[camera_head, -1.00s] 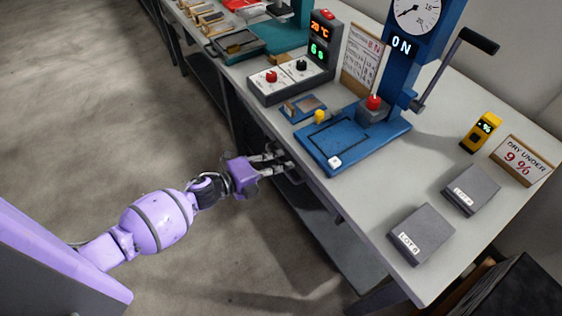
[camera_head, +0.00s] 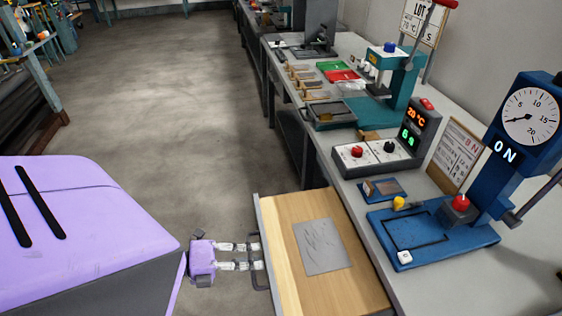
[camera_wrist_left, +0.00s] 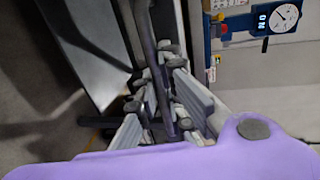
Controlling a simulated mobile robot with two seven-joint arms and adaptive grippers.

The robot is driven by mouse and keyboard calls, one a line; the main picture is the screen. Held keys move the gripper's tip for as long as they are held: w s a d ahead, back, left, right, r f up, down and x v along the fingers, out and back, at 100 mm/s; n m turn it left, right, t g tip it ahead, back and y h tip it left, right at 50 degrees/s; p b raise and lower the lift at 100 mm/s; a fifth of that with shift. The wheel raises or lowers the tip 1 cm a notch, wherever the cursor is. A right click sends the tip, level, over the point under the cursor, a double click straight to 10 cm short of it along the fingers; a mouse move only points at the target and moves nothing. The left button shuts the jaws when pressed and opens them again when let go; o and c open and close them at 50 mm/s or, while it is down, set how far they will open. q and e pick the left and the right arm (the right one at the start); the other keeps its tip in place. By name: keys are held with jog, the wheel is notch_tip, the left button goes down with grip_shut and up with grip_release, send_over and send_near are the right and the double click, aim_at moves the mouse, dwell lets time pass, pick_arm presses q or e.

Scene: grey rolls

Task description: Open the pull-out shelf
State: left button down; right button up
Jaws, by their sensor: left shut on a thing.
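The pull-out shelf (camera_head: 285,268) has a light wooden top and stands out to the left from under the grey workbench in the head view. A flat grey plate (camera_head: 323,247) with scratch-like marks lies on it. My left gripper (camera_head: 256,256) is shut on the dark bar handle (camera_head: 262,268) at the shelf's left edge. In the left wrist view the fingers (camera_wrist_left: 172,105) close around the dark bar (camera_wrist_left: 152,60). My right gripper is not in view.
The workbench (camera_head: 352,212) carries a blue press (camera_head: 440,240) with a dial, a control box (camera_head: 380,155) with red and black knobs, and a teal press (camera_head: 385,100) farther back. The floor (camera_head: 180,110) left of the bench is clear.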

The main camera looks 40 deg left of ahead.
pick_arm(q)
jog(key=shift+f+v, duration=0.2)
jog(key=shift+v, duration=0.8)
jog(key=shift+s+a, duration=0.25)
jog(key=c, duration=2.1)
grip_release()
jog(key=v, duration=1.2)
jog(key=shift+s, duration=0.1)
